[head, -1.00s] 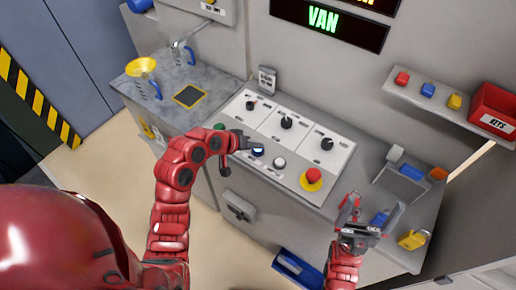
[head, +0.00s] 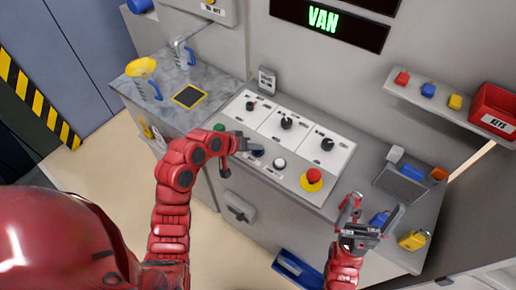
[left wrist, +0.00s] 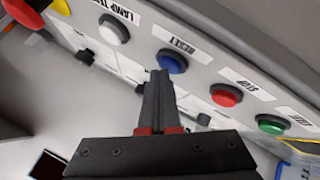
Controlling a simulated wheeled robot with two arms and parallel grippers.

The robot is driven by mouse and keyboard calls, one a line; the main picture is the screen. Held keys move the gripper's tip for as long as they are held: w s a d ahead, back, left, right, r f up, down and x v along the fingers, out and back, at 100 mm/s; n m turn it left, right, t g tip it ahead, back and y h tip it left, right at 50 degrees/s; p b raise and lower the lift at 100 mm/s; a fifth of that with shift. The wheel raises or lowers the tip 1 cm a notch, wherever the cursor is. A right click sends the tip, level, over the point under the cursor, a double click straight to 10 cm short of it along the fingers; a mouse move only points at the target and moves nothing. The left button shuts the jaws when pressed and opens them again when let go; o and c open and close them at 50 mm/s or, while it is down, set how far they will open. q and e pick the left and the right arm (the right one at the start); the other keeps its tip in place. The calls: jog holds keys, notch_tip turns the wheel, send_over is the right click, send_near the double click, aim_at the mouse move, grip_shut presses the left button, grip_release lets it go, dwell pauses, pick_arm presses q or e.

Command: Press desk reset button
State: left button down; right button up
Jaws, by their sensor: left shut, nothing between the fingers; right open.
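The blue button (left wrist: 172,61), labelled RESET, sits on the sloped desk panel between the white lamp test button (left wrist: 114,29) and the red stop button (left wrist: 226,95). In the head view the blue button (head: 257,152) is partly covered by my left gripper (head: 260,148). My left gripper (left wrist: 160,74) is shut and empty, its tips at the blue button's edge in the left wrist view. I cannot tell whether they touch it. The button looks dark, not lit. My right gripper (head: 376,208) is open and empty above the right end of the desk.
A red mushroom button (head: 313,175) on a yellow base stands right of the row, and a green button (head: 219,127) at its left. Black knobs (head: 286,123) stand behind. A yellow padlock (head: 413,240) and a blue one lie near my right gripper.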

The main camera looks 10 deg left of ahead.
aim_at(256, 152)
pick_arm(q)
jog(key=shift+r+p, duration=0.4)
jog(key=shift+r, duration=0.45)
jog(key=shift+r+p, duration=1.55)
jog(key=shift+r, duration=1)
jog(key=shift+f, duration=0.1)
jog(key=shift+w, duration=0.1)
